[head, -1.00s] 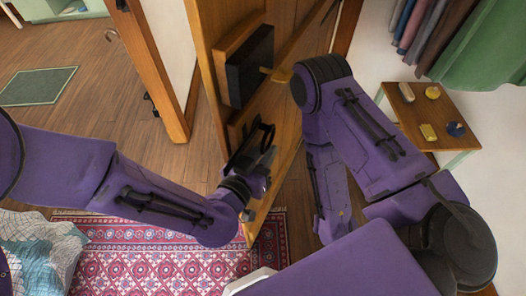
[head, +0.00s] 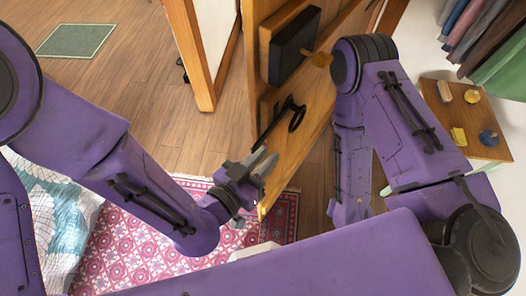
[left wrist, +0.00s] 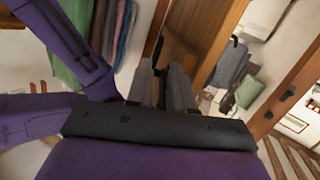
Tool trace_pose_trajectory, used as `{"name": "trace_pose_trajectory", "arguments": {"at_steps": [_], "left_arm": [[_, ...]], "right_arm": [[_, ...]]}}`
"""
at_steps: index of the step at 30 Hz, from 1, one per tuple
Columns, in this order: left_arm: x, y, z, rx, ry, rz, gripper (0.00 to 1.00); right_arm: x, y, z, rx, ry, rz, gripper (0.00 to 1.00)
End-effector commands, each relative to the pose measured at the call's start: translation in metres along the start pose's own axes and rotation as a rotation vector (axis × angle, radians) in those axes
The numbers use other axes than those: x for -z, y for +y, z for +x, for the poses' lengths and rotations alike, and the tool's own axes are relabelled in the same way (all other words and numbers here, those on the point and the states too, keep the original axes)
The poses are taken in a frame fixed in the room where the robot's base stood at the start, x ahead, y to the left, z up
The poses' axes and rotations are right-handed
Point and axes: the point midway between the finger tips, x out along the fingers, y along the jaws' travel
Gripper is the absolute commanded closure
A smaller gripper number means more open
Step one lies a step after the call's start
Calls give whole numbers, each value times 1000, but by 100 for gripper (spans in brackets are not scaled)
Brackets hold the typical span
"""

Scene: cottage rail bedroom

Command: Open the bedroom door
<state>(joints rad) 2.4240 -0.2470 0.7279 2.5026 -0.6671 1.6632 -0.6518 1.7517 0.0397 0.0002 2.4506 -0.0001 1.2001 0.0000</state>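The wooden bedroom door (head: 345,88) stands ajar, its free edge well apart from the door frame post (head: 198,70). It carries a black lock box (head: 293,46), a brass-coloured piece (head: 318,59) and a black handle (head: 284,118). My left gripper (head: 264,163) is below and left of the handle, near the door's lower edge, with its fingers apart and nothing between them. In the left wrist view my left fingers (left wrist: 161,90) show spread, with a wooden panel (left wrist: 190,45) beyond. My right arm is in front of the door; its gripper is not visible.
A small wooden table (head: 465,120) with several small objects stands at the right, under hanging clothes (head: 490,40). A patterned red rug (head: 150,235) and a bed (head: 60,215) are at the lower left. Bare floor (head: 130,75) and a green mat (head: 75,40) lie beyond the post.

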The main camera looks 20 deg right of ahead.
Motion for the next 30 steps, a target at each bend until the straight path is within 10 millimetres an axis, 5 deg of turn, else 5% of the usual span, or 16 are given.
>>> {"name": "trace_pose_trajectory", "arguments": {"at_steps": [3,13,15,17,20,23,27,30], "left_arm": [[5,2,-8,-2,-3,0,78],[0,1,-10,-3,1,-2,78],[-1,0,-10,0,-2,-5,95],[-10,-9,-10,27,-19,-23,100],[-53,-53,-17,167,-107,-123,100],[-130,-117,-50,412,-263,-300,100],[-243,-182,-137,793,-484,-552,100],[-304,-201,-209,1037,-607,-690,100]], "right_arm": [[7,2,-18,-1,0,0,57],[7,2,-18,-1,-1,0,57],[7,2,-18,-1,-1,0,57],[6,2,-14,-1,-1,0,57],[0,1,-2,-1,-1,0,57],[-7,-1,15,-1,-1,0,57],[-15,-3,35,-1,-1,0,57],[-19,-4,45,-1,-1,0,57]]}}
